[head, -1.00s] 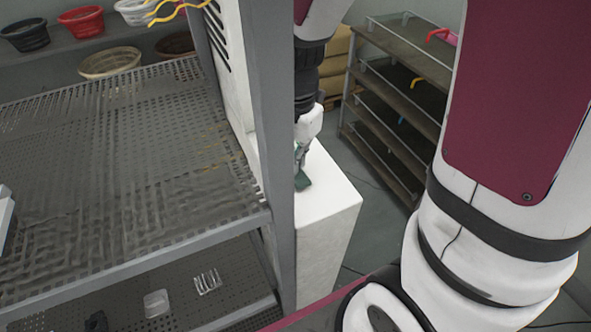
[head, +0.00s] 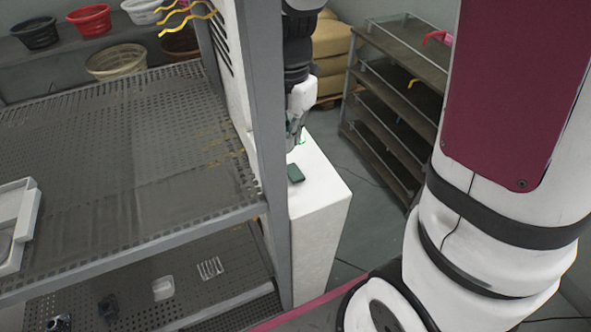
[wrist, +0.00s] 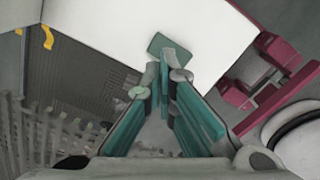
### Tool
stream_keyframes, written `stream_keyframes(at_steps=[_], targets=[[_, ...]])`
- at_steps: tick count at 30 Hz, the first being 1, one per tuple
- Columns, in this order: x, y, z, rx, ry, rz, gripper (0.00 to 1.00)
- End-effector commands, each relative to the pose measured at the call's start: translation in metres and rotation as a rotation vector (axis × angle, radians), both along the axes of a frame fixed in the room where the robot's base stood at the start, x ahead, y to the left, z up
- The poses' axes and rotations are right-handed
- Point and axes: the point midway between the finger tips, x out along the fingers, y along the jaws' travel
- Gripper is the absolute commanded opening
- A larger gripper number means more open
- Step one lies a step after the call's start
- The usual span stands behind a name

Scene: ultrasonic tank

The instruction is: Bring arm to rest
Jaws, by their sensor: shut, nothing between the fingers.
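My gripper (head: 294,128) hangs above the white block-like stand (head: 322,225), just right of the grey rack post in the head view. It points down and is partly hidden by the post. In the wrist view my gripper (wrist: 164,68) has its two teal-padded fingers together at the tips, with nothing between them. A small dark green flat piece (head: 295,173) lies on top of the stand, below the fingertips and apart from them. It also shows in the wrist view (wrist: 172,50), just beyond the fingertips.
A perforated metal rack (head: 130,150) fills the left, its post (head: 265,110) close beside my gripper. A white tray (head: 22,225) lies at its left edge. A shelf unit (head: 400,90) stands at the back right. Open floor (head: 375,200) lies right of the stand.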

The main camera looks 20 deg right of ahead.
Motion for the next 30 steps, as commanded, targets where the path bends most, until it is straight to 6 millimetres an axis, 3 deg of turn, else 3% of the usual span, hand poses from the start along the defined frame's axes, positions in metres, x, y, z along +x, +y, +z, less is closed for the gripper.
stream_keyframes(at_steps=[20,23,30], targets=[[-0.002,0.0,0.01,0.001,-0.013,-0.049,0.0],[-0.009,0.0,0.028,0.004,-0.049,-0.179,0.0],[-0.043,0.0,0.086,0.066,-0.173,-0.717,0.0]])
